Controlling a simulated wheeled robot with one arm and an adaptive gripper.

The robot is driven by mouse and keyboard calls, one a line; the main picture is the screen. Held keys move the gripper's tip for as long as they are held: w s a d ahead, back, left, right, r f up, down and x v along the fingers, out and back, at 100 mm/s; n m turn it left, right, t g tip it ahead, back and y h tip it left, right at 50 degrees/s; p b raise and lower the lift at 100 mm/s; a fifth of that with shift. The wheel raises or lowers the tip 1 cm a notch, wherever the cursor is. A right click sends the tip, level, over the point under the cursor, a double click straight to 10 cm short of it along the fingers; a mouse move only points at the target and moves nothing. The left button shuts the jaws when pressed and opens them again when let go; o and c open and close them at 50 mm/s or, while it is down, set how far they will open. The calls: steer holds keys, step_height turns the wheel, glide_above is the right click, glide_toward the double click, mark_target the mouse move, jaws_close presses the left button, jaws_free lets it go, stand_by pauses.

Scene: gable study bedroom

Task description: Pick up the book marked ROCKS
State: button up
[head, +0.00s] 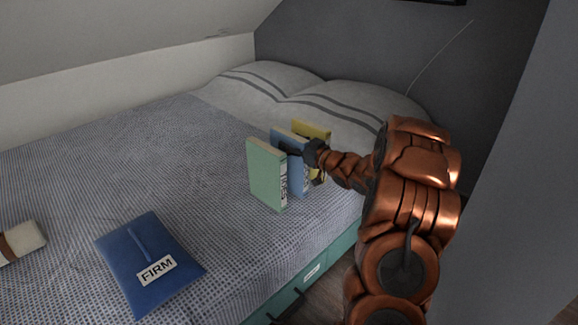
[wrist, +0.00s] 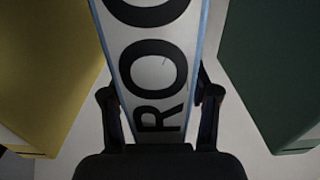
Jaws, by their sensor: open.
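The blue book (head: 297,180) stands upright on the bed between a green book and a yellow book. In the wrist view its white spine label (wrist: 152,62) reads "ROC", with the rest out of frame. My gripper (head: 304,150) is at the upper part of this book. In the wrist view my open gripper (wrist: 160,100) has one finger on each side of the spine. I cannot tell whether the fingers touch the covers.
The green book (head: 265,172) and yellow book (head: 314,129) stand close on either side, with narrow gaps. A blue pouch marked FIRM (head: 150,262) and a whitish item (head: 24,239) lie on the bed (head: 120,160). Pillows (head: 345,105) lie behind.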

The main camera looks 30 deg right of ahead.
jaws_close()
stand_by(0.5)
